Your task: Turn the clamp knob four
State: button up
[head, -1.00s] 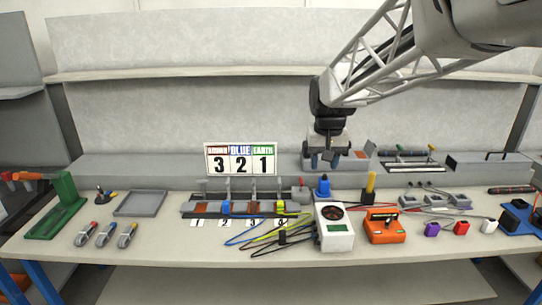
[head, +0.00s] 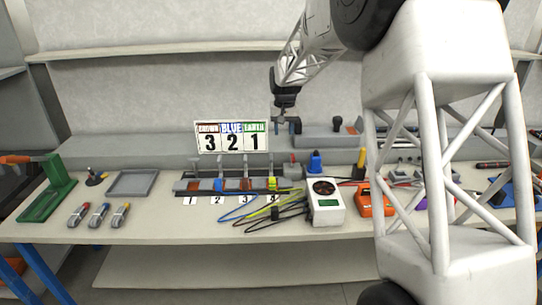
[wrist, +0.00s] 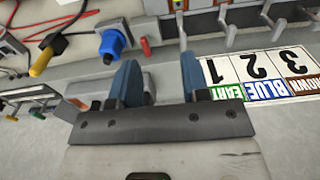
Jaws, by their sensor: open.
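The clamp station (head: 180,186) is a dark rail with slots labelled 1 to 4 and a thin upright clamp handle at each slot. The clamp handle at slot four (head: 272,166) is the rightmost, above a yellow block (head: 271,183). My gripper (head: 287,127) is behind and slightly right of it, above the back ledge, apart from the handle. In the wrist view my gripper (wrist: 158,82) has its two blue fingers spread, with nothing between them. Clamp handles (wrist: 226,35) show beyond the fingers; which one is slot four's is hard to tell there.
The sign reading 3, 2, 1 (head: 231,137) stands left of my gripper. A blue connector (head: 315,162) and a white meter (head: 326,202) with cables stand right of the clamps. A grey tray (head: 132,184) is to the left. My arm hides part of the right side.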

send_over(271, 156)
jog(key=shift+g, duration=0.3)
notch_tip(271, 156, down, 10)
jog(key=shift+s, duration=0.1)
jog(key=shift+f, duration=0.1)
jog(key=shift+f, duration=3.75)
grip_shut()
